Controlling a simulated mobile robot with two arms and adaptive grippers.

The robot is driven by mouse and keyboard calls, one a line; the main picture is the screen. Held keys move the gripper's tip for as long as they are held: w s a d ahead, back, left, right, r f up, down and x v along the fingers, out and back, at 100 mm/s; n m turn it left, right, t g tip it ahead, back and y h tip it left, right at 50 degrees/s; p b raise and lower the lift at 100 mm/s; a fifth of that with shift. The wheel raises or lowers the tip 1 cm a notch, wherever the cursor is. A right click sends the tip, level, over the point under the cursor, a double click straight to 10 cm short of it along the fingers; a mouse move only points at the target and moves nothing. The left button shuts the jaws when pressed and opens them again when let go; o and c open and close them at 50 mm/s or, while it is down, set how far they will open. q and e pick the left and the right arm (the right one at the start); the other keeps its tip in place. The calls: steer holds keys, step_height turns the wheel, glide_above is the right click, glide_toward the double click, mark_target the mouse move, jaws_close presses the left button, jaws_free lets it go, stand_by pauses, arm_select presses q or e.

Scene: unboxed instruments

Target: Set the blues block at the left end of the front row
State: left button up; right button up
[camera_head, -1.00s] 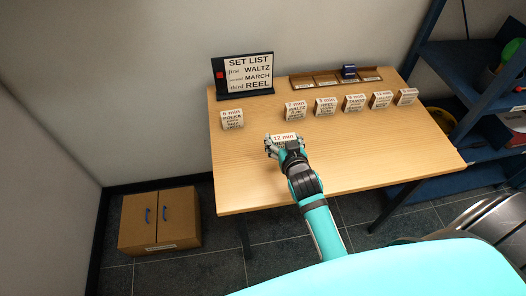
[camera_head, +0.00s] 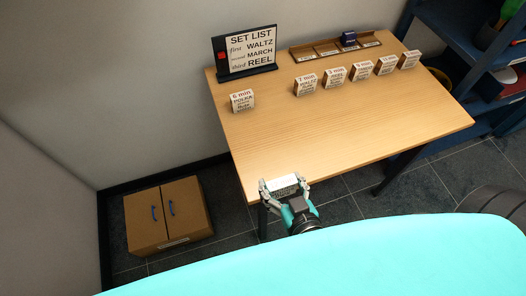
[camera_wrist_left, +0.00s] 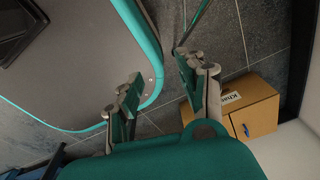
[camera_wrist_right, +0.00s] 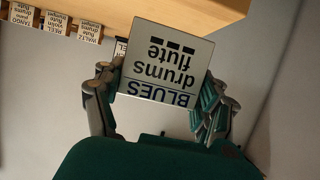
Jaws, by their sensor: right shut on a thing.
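The blues block (camera_wrist_right: 165,65) fills the middle of the right wrist view, its face reading "BLUES drums flute" upside down. My right gripper (camera_head: 285,188) is shut on it, one finger at each side, at the table's near left edge in the head view. The held block (camera_head: 286,181) shows its pale top there. The polka block (camera_head: 242,101) stands alone at the left of the table. The waltz block (camera_head: 306,84) and several others stand in a row to its right. My left gripper (camera_wrist_left: 158,100) is open and empty in the left wrist view, away from the table.
The wooden table (camera_head: 340,135) has a wide clear middle and front. A set list sign (camera_head: 250,50) stands at the back left. A slotted tray (camera_head: 328,49) holding a dark blue block (camera_head: 348,39) lies at the back.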

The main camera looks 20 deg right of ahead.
steer(key=w, duration=0.4)
steer(key=w+f+p, duration=0.1)
steer(key=w, duration=0.3)
steer(key=w+p, duration=0.1)
steer(key=w, duration=0.4)
steer(key=shift+a+f, duration=0.1)
steer(key=shift+f, duration=0.05)
step_height(320, 180, down, 3)
steer(key=shift+f, duration=0.2)
arm_select(q)
steer(key=shift+w+a+r, duration=0.1)
steer(key=shift+w+r, duration=0.15)
steer(key=shift+r, duration=0.35)
steer(key=shift+w+a+r, duration=0.1)
steer(key=shift+w+r, duration=0.1)
steer(key=shift+r, duration=0.4)
arm_select(e)
steer(key=shift+f, duration=0.1)
steer(key=shift+f, duration=0.1)
steer(key=o, duration=1.2)
arm_select(q)
steer(key=shift+s, duration=0.1)
arm_select(e)
steer(key=shift+o, duration=0.2)
